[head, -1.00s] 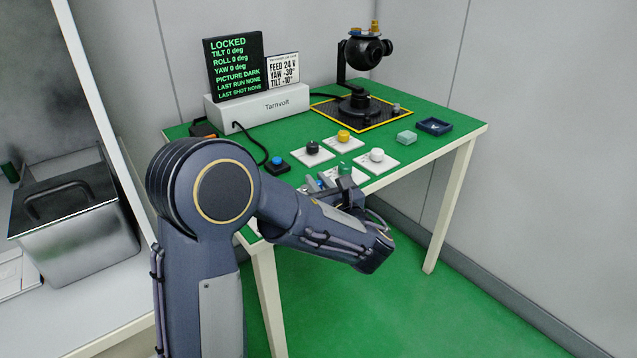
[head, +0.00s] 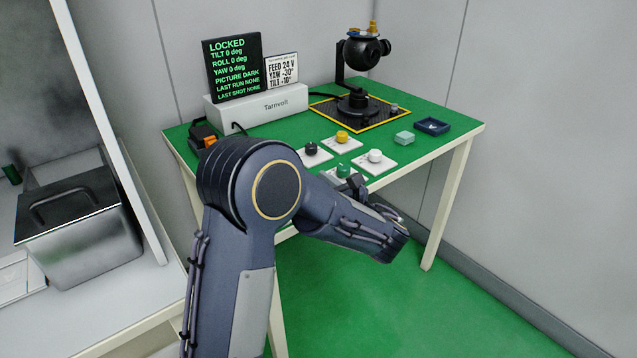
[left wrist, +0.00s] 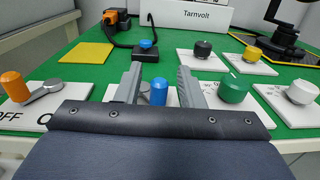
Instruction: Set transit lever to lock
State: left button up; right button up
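A blue upright handle (left wrist: 158,92) on a white plate stands between the fingers of my left gripper (left wrist: 158,88) in the left wrist view. The fingers are open, with a gap on each side of the handle. An orange-handled lever (left wrist: 14,87) with a grey arm sits on a white plate to the left, marked "OFF". I cannot read which lever is labelled transit. The screen (head: 233,66) reads LOCKED, with tilt, roll and yaw 0 deg. In the head view my left arm hides most of the gripper and both levers. My right gripper is out of view.
Green (left wrist: 234,89), white (left wrist: 301,92), black (left wrist: 203,49) and yellow (left wrist: 252,54) knobs stand close by to the right. A blue button box (left wrist: 147,50) is behind.

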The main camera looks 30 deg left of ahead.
pick_arm(q)
jog(key=p+v, duration=0.1)
jog(key=v, duration=0.7)
jog(key=shift+a, duration=0.1)
dwell(0.4)
